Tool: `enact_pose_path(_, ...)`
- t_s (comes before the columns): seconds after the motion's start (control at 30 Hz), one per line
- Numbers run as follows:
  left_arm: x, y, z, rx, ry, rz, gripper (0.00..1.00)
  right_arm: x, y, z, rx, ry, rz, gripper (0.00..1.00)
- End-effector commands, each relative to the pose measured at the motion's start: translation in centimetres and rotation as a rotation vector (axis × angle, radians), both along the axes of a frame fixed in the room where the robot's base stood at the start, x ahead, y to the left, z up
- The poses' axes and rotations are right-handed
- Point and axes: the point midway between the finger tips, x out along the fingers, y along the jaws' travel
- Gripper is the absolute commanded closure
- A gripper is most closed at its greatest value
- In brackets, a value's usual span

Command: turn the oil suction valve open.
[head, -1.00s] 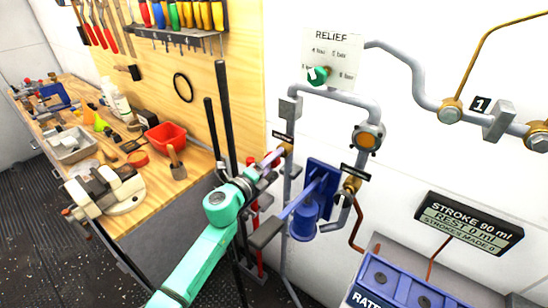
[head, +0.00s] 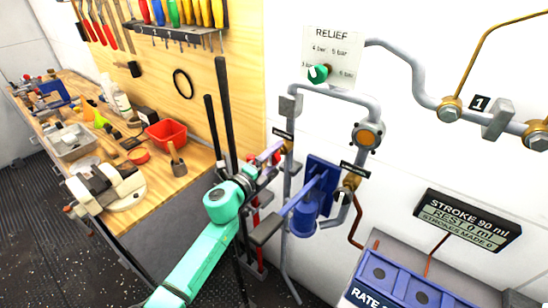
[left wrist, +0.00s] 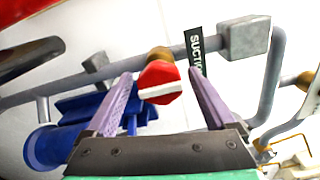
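The suction valve shows in the left wrist view as a red knob (left wrist: 160,76) with a white bar across its face, on a brass stem at a grey pipe. A dark label (left wrist: 195,48) beside it reads "SUCTIO", partly hidden. My left gripper (left wrist: 161,84) is open, one purple finger on each side of the knob, with gaps showing between fingers and knob. In the head view my left gripper (head: 267,160) reaches the pipes at the wall, beside a brass fitting (head: 286,147) below a small dark label. My right gripper is not in view.
A blue pump (head: 306,214) with a lever stands just right of my left gripper. Grey pipes (head: 337,91) and a green relief knob (head: 318,72) are above it. Dark upright bars (head: 223,110) stand close behind my arm. A workbench (head: 150,195) is at left.

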Motion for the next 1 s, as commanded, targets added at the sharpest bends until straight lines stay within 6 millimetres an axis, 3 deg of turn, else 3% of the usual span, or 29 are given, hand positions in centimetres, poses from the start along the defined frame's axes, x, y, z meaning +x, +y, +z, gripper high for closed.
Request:
enact_pose_path(0.23,-0.2,0.1,0.0,0.002,-0.001,0.000,0.11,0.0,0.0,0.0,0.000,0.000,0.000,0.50)
enact_pose_path(0.37,-1.2,1.1,-0.1,0.004,-0.001,0.002,0.11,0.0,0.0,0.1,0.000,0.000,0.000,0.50)
enact_pose_path(0.57,-5.1,3.7,-0.3,0.007,0.001,-0.001,0.11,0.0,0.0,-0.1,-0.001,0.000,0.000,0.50)
enact_pose_path(0.8,-10.3,7.5,-0.6,0.004,0.002,0.000,0.11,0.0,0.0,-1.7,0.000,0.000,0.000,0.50)
enact_pose_path(1.0,-11.8,8.6,-0.2,0.001,0.001,-0.002,0.11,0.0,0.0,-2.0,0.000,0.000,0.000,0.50)
